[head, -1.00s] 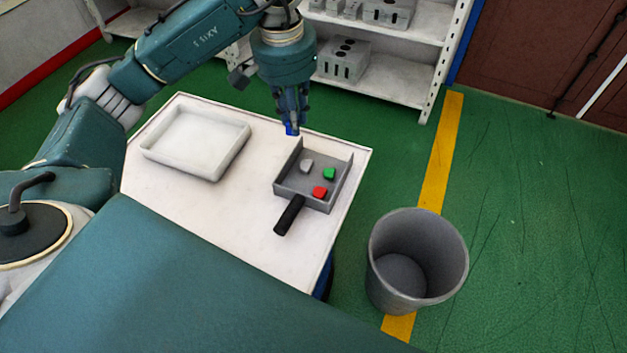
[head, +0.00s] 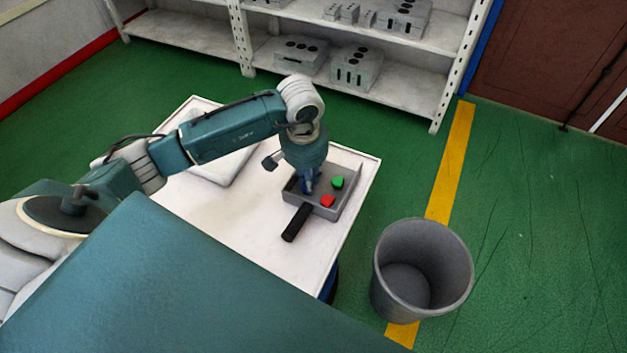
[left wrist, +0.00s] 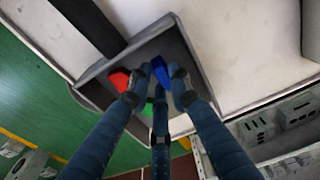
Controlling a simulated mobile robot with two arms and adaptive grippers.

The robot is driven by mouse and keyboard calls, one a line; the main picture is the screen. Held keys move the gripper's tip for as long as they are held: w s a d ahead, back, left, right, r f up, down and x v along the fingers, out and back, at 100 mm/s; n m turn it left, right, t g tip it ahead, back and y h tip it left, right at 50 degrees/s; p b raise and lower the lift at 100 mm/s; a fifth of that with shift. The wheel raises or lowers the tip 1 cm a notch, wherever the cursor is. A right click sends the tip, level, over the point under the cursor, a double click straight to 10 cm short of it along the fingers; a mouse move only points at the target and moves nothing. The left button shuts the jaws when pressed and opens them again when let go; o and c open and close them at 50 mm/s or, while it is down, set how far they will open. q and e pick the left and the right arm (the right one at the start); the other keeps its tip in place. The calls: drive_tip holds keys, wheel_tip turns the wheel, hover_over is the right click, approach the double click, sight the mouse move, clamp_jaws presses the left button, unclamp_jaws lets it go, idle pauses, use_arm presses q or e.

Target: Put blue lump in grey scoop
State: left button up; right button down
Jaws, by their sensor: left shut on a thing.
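The grey scoop (head: 348,203) lies on the white table with its black handle (head: 296,222) toward the front; it also shows in the left wrist view (left wrist: 174,30). My left gripper (head: 308,190) points down into the scoop's pan. In the left wrist view its fingers (left wrist: 160,78) are shut on the blue lump (left wrist: 161,69), which is over or in the pan; I cannot tell whether it touches the floor. A red lump (head: 327,201) and a green lump (head: 337,182) lie in the pan. My right gripper is not in view.
A white tray (head: 222,178) is partly hidden behind my left arm. A grey bin (head: 421,270) stands on the floor right of the table. Shelves (head: 390,88) with grey metal blocks stand behind. The table's front left part (head: 255,245) is clear.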

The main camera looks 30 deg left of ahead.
use_arm(q)
drive_tip(key=shift+f, duration=0.4)
drive_tip(key=shift+f+b, duration=0.3)
drive_tip(key=shift+b, duration=0.1)
drive_tip(key=o, duration=0.5)
drive_tip(key=shift+r, duration=0.1)
